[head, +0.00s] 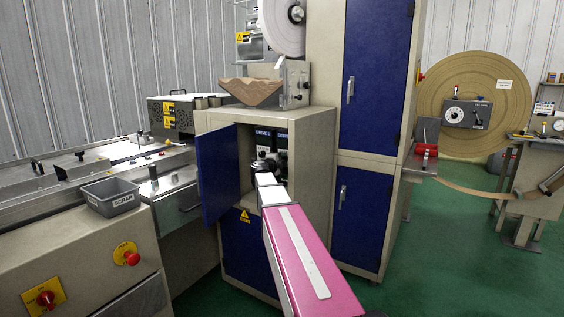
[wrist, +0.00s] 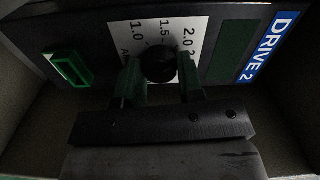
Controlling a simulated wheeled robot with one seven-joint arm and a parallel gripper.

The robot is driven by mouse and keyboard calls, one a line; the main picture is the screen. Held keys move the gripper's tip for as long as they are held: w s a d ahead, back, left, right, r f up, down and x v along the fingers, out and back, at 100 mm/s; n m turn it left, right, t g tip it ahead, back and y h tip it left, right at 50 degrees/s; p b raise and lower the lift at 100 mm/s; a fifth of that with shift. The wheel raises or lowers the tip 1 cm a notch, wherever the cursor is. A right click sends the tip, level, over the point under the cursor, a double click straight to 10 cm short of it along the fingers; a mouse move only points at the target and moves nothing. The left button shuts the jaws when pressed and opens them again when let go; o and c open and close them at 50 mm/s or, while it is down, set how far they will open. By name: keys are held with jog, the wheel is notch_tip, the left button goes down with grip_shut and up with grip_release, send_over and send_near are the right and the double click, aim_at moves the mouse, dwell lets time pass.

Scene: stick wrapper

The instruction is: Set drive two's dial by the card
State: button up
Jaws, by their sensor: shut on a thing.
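The drive 2 unit fills the wrist view, with a blue "DRIVE 2" label (wrist: 268,48). Its black round dial (wrist: 158,62) sits on a white scale (wrist: 190,28) on which 1.0, 1.5 and 2.0 can be read. My gripper (wrist: 159,80) has one finger on each side of the dial and is shut on it. The dial's pointer cannot be made out. In the head view my gripper (head: 266,168) reaches into the open cabinet (head: 312,150); its fingertips are hard to see. No setting card can be read in either view.
The cabinet's blue door (head: 218,172) stands open to the left of my arm. In the wrist view a green rocker or lamp (wrist: 70,68) and a dark green panel (wrist: 230,50) flank the dial. A tall blue-doored cabinet (head: 375,80) is close on the right.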

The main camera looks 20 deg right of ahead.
jog(key=shift+n, duration=0.3)
jog(key=o, duration=0.9)
jog(key=v, duration=1.1)
